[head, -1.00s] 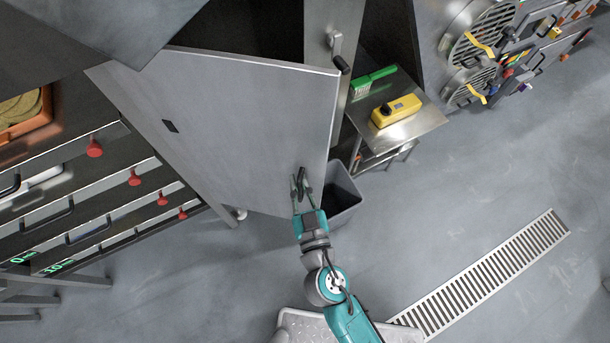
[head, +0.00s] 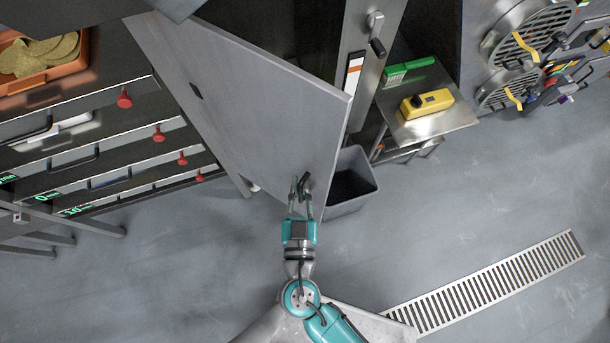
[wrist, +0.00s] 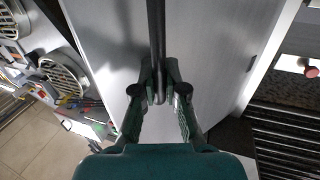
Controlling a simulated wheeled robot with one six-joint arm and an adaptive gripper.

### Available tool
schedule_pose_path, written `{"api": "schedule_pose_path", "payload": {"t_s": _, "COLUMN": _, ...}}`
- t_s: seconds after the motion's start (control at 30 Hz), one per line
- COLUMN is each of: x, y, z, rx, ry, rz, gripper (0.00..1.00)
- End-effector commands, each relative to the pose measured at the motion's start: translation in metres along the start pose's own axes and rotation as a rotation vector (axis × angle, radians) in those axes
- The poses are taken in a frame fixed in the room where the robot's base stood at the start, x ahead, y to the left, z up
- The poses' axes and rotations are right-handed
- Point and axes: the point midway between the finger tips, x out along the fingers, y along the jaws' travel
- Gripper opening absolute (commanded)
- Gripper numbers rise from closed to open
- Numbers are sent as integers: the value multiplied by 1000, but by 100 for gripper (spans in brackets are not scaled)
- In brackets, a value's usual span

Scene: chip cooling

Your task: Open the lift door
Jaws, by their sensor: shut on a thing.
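The lift door (head: 255,110) is a large flat grey metal panel, standing swung partly open in the head view. It also fills the middle of the wrist view (wrist: 205,60). Its dark bar handle (head: 304,182) is near the lower edge of the panel. In the wrist view the handle (wrist: 156,45) runs down between the fingers. My gripper (wrist: 158,98) is shut on the handle; in the head view my gripper (head: 301,190) reaches it from below. The fingers partly hide the handle's end.
A dark grey bin (head: 352,185) stands just right of the door. Racks with red knobs (head: 124,98) stand left. Floor around the drain grate (head: 490,285) is clear.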

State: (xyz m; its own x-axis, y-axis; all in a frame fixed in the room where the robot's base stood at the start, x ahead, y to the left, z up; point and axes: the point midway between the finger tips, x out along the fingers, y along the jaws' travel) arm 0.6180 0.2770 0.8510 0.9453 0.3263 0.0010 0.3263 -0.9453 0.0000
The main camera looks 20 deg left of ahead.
Motion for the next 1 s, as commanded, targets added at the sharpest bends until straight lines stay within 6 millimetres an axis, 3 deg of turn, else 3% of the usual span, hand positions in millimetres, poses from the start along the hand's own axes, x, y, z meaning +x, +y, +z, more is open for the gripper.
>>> {"api": "schedule_pose_path", "payload": {"t_s": 0.63, "x": -6, "y": -2, "z": 2, "rx": -3, "ry": -5, "rz": 5, "gripper": 0}}
{"api": "schedule_pose_path", "payload": {"t_s": 0.7, "x": -6, "y": -2, "z": 2, "rx": -3, "ry": -5, "rz": 5, "gripper": 22}}
{"api": "schedule_pose_path", "payload": {"t_s": 1.0, "x": -5, "y": -4, "z": 0, "rx": -1, "ry": -2, "rz": 2, "gripper": 22}}
